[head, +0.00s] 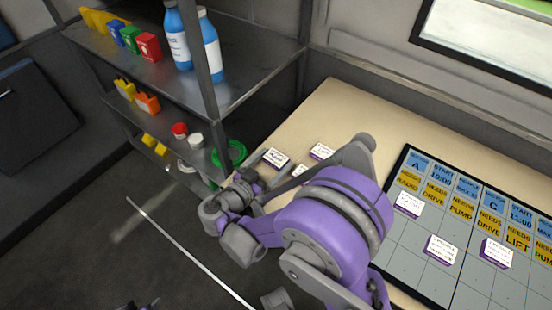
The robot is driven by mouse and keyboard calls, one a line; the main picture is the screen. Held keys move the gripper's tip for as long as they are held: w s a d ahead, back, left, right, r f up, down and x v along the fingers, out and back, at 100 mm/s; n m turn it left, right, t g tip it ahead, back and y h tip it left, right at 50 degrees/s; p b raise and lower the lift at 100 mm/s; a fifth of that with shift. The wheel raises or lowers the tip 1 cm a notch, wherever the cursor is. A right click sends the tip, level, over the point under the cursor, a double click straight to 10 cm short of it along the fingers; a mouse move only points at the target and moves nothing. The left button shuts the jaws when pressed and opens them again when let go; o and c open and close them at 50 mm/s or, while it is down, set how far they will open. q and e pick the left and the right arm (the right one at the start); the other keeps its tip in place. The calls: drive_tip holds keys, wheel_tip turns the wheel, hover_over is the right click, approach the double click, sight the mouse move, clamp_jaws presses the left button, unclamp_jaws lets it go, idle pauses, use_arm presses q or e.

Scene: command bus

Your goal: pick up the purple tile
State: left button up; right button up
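Several white tiles with purple edges are in view, and I cannot tell which one the task means. One white-and-purple tile (276,157) lies at the desk's left edge, a second (321,151) lies to its right, and a third (299,170) is partly hidden by my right arm. My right gripper (284,164) has its grey fingers spread around the area of the first tile; I cannot tell if they touch it. A small dark part at the bottom edge seems to be my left gripper (138,305), mostly cut off.
A planning board (480,285) with blue and yellow labels lies on the beige desk (345,105) and holds several white-and-purple tiles. Metal shelves (255,70) at left carry blue bottles (177,40), coloured boxes and a green roll (232,153). The grey floor (90,240) is clear.

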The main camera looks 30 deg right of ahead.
drive_tip(key=c, duration=1)
drive_tip(key=shift+r, duration=0.1)
drive_tip(key=shift+c, duration=0.2)
